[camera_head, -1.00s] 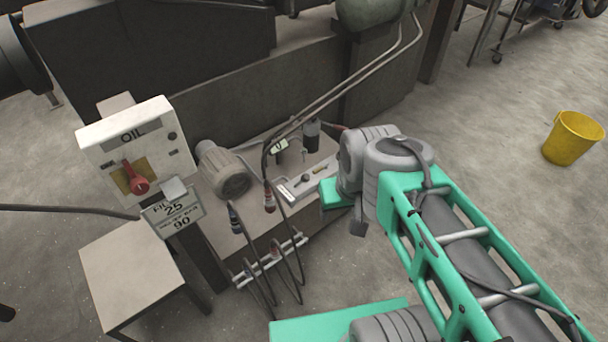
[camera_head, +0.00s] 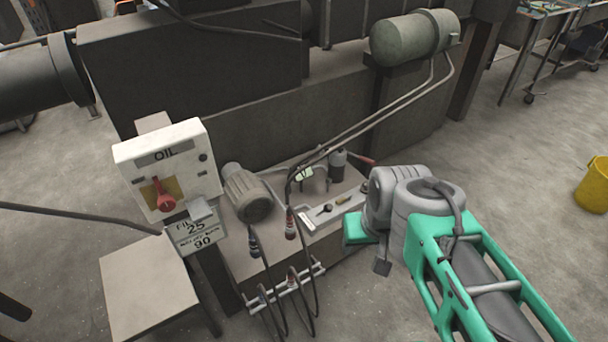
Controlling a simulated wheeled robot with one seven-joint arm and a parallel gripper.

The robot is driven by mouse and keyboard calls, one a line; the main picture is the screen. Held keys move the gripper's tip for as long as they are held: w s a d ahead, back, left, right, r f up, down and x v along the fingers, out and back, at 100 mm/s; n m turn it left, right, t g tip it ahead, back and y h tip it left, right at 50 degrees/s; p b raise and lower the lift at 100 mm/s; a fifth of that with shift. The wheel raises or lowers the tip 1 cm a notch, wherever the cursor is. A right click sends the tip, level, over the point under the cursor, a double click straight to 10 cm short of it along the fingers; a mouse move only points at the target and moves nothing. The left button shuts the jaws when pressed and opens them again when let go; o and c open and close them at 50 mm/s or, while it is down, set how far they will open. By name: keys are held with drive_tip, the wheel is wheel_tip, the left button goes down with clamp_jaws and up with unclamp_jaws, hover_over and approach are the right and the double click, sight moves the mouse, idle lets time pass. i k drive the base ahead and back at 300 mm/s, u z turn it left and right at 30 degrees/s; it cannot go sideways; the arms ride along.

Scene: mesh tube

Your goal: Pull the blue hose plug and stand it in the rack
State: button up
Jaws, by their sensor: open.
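A dark hose plug with a bluish tint (camera_head: 254,246), which looks like the blue one, sits at the front edge of the pump unit's top, its hose hanging down. A red-marked plug (camera_head: 290,226) is to its right. Below the front edge is a pale rail rack (camera_head: 312,273) with hose ends at it, one bluish (camera_head: 262,294) and one reddish (camera_head: 293,276). My gripper (camera_head: 382,266) shows only as a small dark part under my wrist, right of the pump unit and apart from the plugs. It is open; its fingertips are mostly hidden.
An oil control box (camera_head: 168,165) with a red knob and a sign stands left of the pump unit, above a small table (camera_head: 145,280). A motor (camera_head: 248,193) and a tray (camera_head: 335,212) are on the unit. A yellow bucket (camera_head: 592,186) stands far right on clear floor.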

sight(252, 243)
drive_tip(key=z, duration=0.25)
drive_tip(key=i, duration=1.2)
drive_tip(key=u, duration=3.8)
